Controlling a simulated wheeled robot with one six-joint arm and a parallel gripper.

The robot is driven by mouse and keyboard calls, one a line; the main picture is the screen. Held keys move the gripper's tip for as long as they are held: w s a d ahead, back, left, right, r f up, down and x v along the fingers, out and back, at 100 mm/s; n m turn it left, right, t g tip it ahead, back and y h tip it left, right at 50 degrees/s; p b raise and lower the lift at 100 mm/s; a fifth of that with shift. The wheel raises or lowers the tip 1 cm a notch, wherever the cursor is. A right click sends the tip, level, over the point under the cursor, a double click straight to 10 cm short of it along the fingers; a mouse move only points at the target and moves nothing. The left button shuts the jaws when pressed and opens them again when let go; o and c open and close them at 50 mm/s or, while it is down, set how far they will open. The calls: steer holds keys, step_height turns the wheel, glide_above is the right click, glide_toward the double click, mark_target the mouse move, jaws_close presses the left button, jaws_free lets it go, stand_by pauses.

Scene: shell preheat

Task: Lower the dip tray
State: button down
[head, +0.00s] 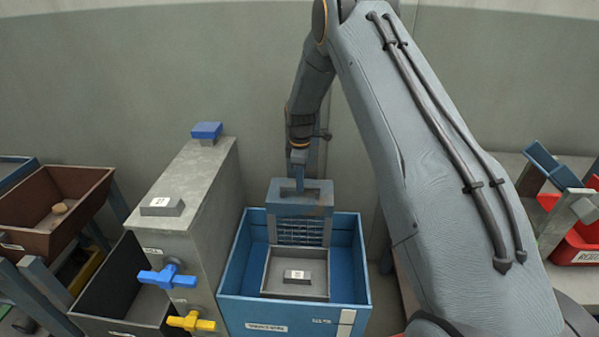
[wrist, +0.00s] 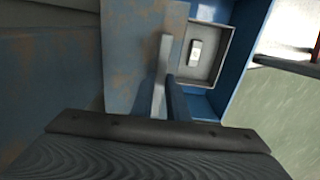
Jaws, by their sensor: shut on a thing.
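The dip tray (head: 263,271) is a shallow grey tray with a small labelled block (head: 297,275) on its floor. It hangs from a blue-grey worn bracket with a wire mesh back, and sits within the walls of a blue open tank (head: 227,284). My gripper (head: 298,160) is above the bracket (head: 300,194), shut on its upright handle (head: 299,180). In the wrist view the handle (wrist: 161,75) stands between the fingers, and the tray (wrist: 227,70) and block (wrist: 195,53) show beyond the bracket. How deep the tray sits is hard to tell.
A grey cabinet (head: 185,230) with a blue valve (head: 167,277), a yellow valve (head: 191,321) and a blue knob on top (head: 207,130) stands left of the tank. A brown bin (head: 87,183) is farther left. A red bin (head: 577,247) is at the right.

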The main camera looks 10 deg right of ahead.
mark_target(300, 197)
step_height(300, 197, down, 10)
steer(key=b, duration=0.4)
steer(key=shift+f+b, duration=0.1)
steer(key=shift+b, duration=0.2)
steer(key=shift+f, duration=0.25)
steer(key=shift+s, duration=0.1)
steer(key=c, duration=1.8)
jaws_free()
steer(key=shift+f, duration=0.15)
steer(key=shift+c, duration=0.2)
steer(key=shift+o, duration=0.6)
steer(key=shift+r, duration=0.2)
steer(key=shift+r, duration=0.25)
steer(key=shift+r+b, duration=0.75)
steer(key=shift+r, duration=2.8)
